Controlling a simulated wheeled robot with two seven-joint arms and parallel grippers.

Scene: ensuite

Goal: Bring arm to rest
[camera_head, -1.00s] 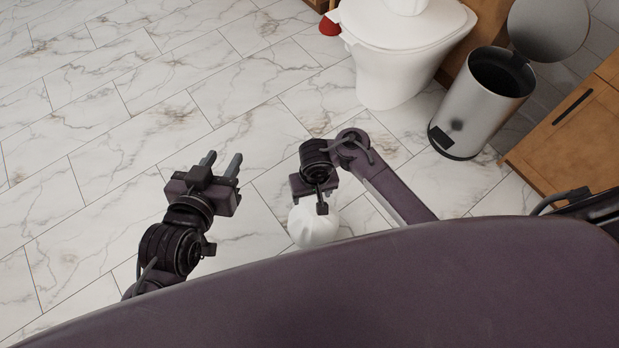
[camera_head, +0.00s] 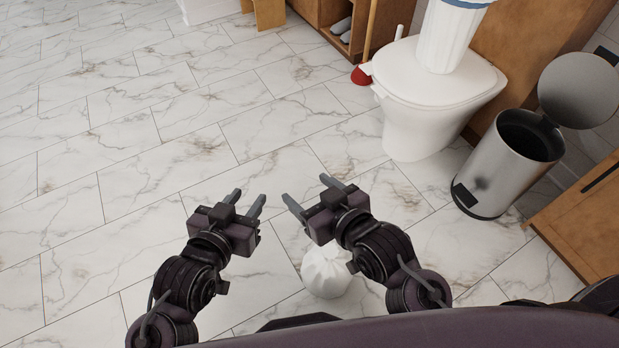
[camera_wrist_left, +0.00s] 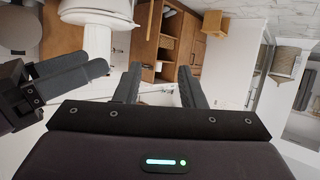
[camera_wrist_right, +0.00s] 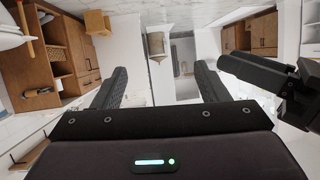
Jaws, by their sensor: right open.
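My left gripper (camera_head: 247,202) is at the lower middle of the head view, fingers pointing up the picture, open and empty. In the left wrist view its two fingers (camera_wrist_left: 159,88) stand apart with nothing between them. My right gripper (camera_head: 310,194) is just to its right, raised and turned the same way, open and empty. Its fingers (camera_wrist_right: 160,86) are wide apart in the right wrist view. A white rounded bag (camera_head: 326,274) sits on the floor below my right arm, apart from the fingers.
A white toilet (camera_head: 440,95) stands at the upper right, with a white blue-rimmed container (camera_head: 452,38) on its lid. Right of it are an open metal bin (camera_head: 508,165) and a wooden cabinet (camera_head: 590,225). The marble floor (camera_head: 130,130) ahead and left is clear.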

